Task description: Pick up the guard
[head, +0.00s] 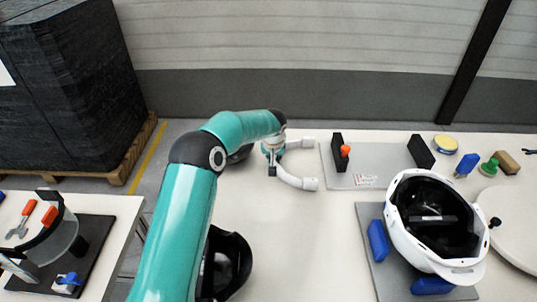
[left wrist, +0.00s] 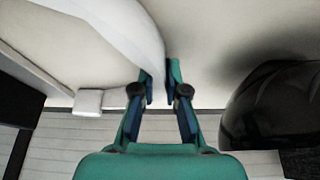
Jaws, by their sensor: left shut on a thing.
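The guard (head: 291,179) is a white curved piece with blocky white ends, near the back middle of the pale table in the head view. My left gripper (head: 272,166) reaches it from the left and is shut on its curved bar. In the left wrist view the guard (left wrist: 128,40) runs between the fingertips of my left gripper (left wrist: 160,82). One white end block shows left of the fingers there. I cannot tell whether the guard touches the table. My right gripper is not in view.
A white helmet shell (head: 396,222) sits on a grey mat with blue blocks at right. A grey plate (head: 384,157) with black uprights lies behind. A black domed object (head: 236,255) is partly behind my left arm. A side table (head: 124,207) holds a clear visor (head: 62,237).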

